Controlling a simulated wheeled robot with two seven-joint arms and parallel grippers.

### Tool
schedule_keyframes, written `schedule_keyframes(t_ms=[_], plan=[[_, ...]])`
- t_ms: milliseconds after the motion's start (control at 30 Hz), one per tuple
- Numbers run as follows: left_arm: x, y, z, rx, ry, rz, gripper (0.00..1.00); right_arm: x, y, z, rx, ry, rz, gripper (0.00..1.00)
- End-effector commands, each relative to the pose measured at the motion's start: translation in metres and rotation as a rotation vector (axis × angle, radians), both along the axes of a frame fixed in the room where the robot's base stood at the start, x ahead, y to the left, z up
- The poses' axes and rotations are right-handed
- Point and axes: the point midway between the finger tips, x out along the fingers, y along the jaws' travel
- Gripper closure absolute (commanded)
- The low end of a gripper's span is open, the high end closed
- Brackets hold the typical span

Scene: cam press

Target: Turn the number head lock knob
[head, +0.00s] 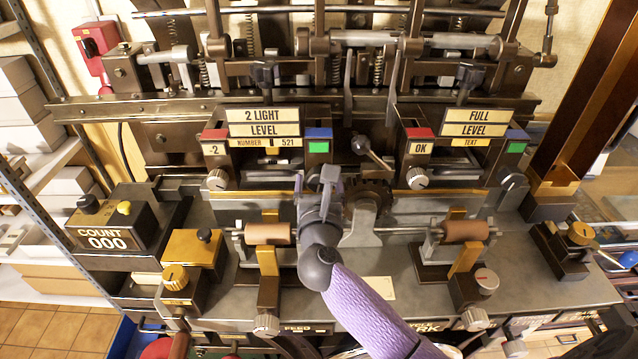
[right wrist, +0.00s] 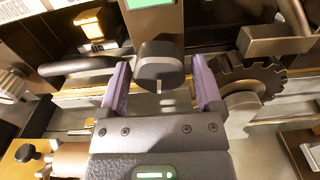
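The number head (head: 264,130) reads "2 LIGHT LEVEL" and "NUMBER 521" in the head view. A dark round knob (right wrist: 160,66) with a pale pointer line sits below its green light (head: 318,147). In the right wrist view, the purple fingers (right wrist: 160,80) stand open on either side of the knob. A small gap shows on both sides, and the pointer line points down towards my gripper's palm. My left gripper is not in view.
A toothed wheel (right wrist: 250,82) is close to the right of my right gripper. A pale knob (head: 217,180) is to its left. A lever with a ball end (head: 361,145) sticks out between the two heads. The text head (head: 465,130) stands further right.

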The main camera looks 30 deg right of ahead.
Motion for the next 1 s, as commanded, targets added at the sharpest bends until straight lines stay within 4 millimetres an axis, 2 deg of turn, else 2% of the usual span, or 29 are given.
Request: schedule_keyframes(t_ms=[33, 300, 367, 667, 1000], plan=[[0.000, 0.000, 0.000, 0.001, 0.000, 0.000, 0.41, 0.000, 0.000, 0.000, 0.000, 0.000, 0.000, 0.28], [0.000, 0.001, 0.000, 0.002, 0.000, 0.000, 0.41, 0.000, 0.000, 0.000, 0.000, 0.000, 0.000, 0.86], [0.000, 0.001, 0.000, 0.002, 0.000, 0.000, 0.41, 0.000, 0.000, 0.000, 0.000, 0.000, 0.000, 0.95], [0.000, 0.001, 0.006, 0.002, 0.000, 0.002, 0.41, 0.000, 0.000, 0.002, -0.045, 0.022, -0.001, 0.95], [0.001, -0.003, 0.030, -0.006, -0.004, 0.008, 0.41, 0.000, 0.000, 0.004, -0.273, 0.133, 0.000, 0.95]])
